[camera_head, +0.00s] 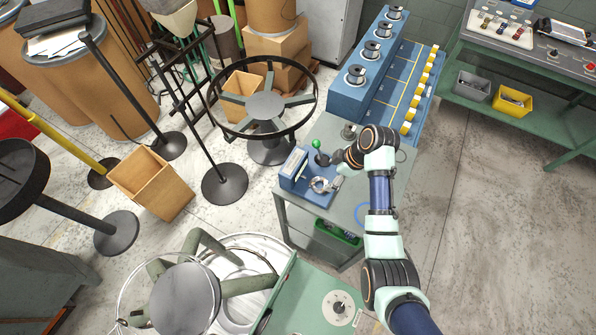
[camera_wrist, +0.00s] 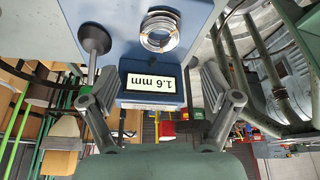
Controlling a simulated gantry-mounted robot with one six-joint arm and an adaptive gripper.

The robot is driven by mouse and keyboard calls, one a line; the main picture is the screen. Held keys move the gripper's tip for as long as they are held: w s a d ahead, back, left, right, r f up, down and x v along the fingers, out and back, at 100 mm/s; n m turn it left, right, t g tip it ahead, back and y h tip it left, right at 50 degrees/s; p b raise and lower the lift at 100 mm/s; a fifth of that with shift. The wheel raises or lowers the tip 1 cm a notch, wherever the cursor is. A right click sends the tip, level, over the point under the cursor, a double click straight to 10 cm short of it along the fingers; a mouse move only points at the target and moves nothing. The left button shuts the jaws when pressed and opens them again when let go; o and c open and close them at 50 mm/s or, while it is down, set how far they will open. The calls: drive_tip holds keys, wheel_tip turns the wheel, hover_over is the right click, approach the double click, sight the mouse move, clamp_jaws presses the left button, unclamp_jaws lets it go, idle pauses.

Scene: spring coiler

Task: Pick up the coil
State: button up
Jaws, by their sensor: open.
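The coil (camera_wrist: 160,32) is a small silver ring of wound wire on a blue block (camera_wrist: 130,22) at the top of the wrist view. In the head view a silver ring shape (camera_head: 321,185) shows on the blue block, partly by my gripper. My gripper (camera_wrist: 160,92) is open, with its fingers wide apart and nothing between them. Its fingers stand at either side of a label reading "1.6 mm" (camera_wrist: 151,84), and the coil lies beyond them. In the head view my wrist hides part of the gripper.
A blue rack with spools (camera_head: 362,85) stands behind. A round frame stand (camera_head: 265,105) is to the left.

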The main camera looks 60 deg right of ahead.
sight(321, 184)
drive_tip(key=shift+s+f, duration=0.2)
drive_tip(key=shift+f, duration=0.1)
drive_tip(key=shift+x, duration=0.95)
drive_tip(key=b+x, duration=0.1)
drive_tip(key=x, duration=0.4)
drive_tip(key=shift+f, duration=0.2)
drive_tip(key=c, duration=1.5)
wheel_tip(321, 184, up, 20)
drive_tip(key=p, duration=0.3)
